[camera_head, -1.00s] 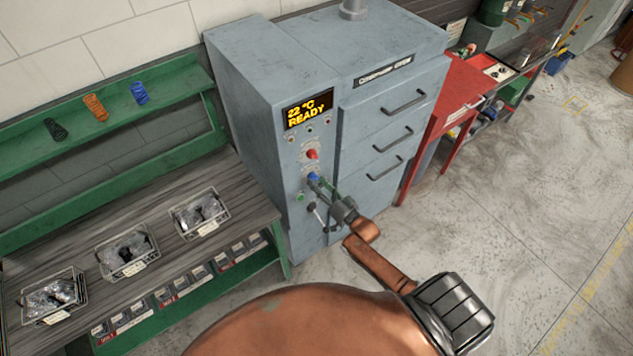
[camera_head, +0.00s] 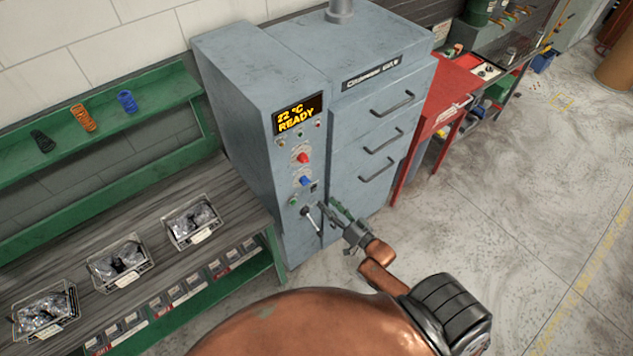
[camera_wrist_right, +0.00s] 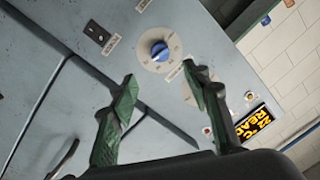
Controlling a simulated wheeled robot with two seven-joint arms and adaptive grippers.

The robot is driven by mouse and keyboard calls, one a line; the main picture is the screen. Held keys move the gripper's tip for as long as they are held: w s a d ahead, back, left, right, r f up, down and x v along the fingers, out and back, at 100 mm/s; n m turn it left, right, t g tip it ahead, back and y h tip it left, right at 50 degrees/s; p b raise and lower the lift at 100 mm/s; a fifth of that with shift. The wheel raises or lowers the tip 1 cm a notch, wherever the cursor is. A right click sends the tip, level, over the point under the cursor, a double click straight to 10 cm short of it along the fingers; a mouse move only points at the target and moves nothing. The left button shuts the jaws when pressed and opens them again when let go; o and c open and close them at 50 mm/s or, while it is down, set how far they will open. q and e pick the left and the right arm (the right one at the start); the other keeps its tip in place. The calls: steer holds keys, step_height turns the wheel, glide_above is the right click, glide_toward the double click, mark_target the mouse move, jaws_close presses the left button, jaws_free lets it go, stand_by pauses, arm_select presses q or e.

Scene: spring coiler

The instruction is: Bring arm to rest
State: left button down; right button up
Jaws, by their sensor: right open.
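My right gripper (camera_head: 338,212) is open and empty in front of the grey oven cabinet (camera_head: 245,110), just right of its control column in the head view. Its two green fingers frame the right wrist view (camera_wrist_right: 160,100), with nothing between the tips. The blue knob (camera_head: 306,181) is up and left of the fingers in the head view. In the right wrist view the blue knob (camera_wrist_right: 160,50) lies beyond the fingertips, apart from them. The red knob (camera_head: 303,157) is above it. The display (camera_head: 299,113) reads 22 °C READY. My left gripper is out of view.
A black lever (camera_head: 308,213) sits low on the panel, close to the gripper. Drawer handles (camera_head: 393,104) stick out on the right. A green bench (camera_head: 262,218) with wire baskets (camera_head: 120,262) stands at left, a red table (camera_head: 445,90) at right. The floor at right is clear.

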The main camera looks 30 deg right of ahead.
steer(key=s+f+n+g+h+b, duration=0.1)
steer(key=s+f+g+b, duration=0.3)
steer(key=f, duration=0.9)
steer(key=s+d+f+n+g+h+b, duration=0.15)
steer(key=s+f, duration=0.55)
steer(key=f, duration=0.7)
steer(key=s+a+f+g+b, duration=0.1)
steer(key=s+f+g+b, duration=0.3)
steer(key=f, duration=0.9)
steer(key=s+a+f+n+g+b, duration=0.2)
steer(key=s+a+f+g, duration=0.1)
steer(key=s+f, duration=0.8)
steer(key=s+a+f+n+g+b, duration=0.1)
steer(key=s+a+f+g+b, duration=0.2)
steer(key=s+f, duration=0.9)
steer(key=s+g, duration=0.1)
steer(key=s, duration=0.7)
steer(key=shift+s+n, duration=0.15)
steer(key=shift+n, duration=0.2)
steer(key=shift+a+f+g, duration=0.1)
steer(key=shift+g, duration=0.15)
steer(key=shift+c, duration=0.4)
